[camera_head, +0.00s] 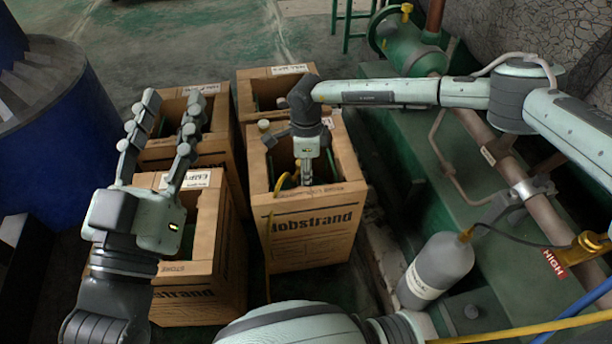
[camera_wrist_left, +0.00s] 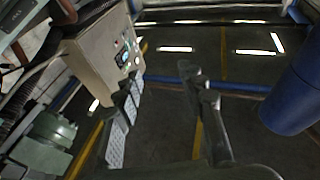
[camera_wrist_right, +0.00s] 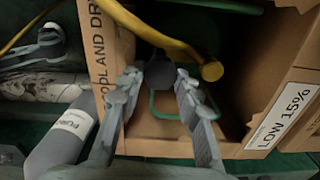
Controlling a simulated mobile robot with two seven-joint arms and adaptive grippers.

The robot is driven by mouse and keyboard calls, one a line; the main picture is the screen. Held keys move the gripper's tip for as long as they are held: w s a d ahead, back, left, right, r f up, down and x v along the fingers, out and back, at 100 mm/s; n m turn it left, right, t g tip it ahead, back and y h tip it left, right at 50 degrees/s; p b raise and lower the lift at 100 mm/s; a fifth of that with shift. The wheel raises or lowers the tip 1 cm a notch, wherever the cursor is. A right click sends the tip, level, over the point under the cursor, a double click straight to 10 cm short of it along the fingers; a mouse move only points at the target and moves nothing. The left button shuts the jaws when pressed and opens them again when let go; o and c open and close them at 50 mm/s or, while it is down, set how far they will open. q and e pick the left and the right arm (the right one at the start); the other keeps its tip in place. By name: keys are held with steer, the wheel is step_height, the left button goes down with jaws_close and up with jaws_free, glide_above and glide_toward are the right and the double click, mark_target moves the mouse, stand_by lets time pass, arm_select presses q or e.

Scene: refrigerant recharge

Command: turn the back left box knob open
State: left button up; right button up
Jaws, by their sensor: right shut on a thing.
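The back left box (camera_head: 228,140) is an open cardboard box in the head view, partly behind my left fingers; I cannot make out its knob. My left gripper (camera_head: 172,98) is open and empty, its fingers spread over the left boxes in the picture. My right gripper (camera_head: 306,175) reaches down into the front right box (camera_head: 310,230). In the right wrist view its fingers (camera_wrist_right: 157,78) are shut on a dark grey knob (camera_wrist_right: 158,73) beside a yellow hose end (camera_wrist_right: 211,71). The left wrist view shows none of the boxes.
A front left box (camera_head: 200,292) and a back right box (camera_head: 245,95) complete the cluster. A grey cylinder (camera_head: 436,270) and green machinery with pipes (camera_head: 410,150) stand on the right. A blue drum (camera_head: 60,150) stands at the left. A yellow hose (camera_wrist_right: 150,32) crosses the front right box.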

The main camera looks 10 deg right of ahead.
steer(key=n+b, duration=0.1)
steer(key=n, duration=0.1)
steer(key=shift+w+n, duration=0.1)
steer(key=shift+n, duration=0.3)
arm_select(q)
step_height(320, 180, up, 6)
steer(key=s+a+t+b, duration=0.1)
steer(key=s+t, duration=0.1)
steer(key=t, duration=0.3)
steer(key=shift+s+a+f+h, duration=0.2)
steer(key=shift+s+a+h, duration=0.1)
steer(key=shift+a+h, duration=0.1)
arm_select(e)
steer(key=shift+n, duration=1.4)
steer(key=o, duration=1.1)
steer(key=shift+o, duration=0.2)
steer(key=shift+r, duration=0.1)
steer(key=shift+r, duration=3.95)
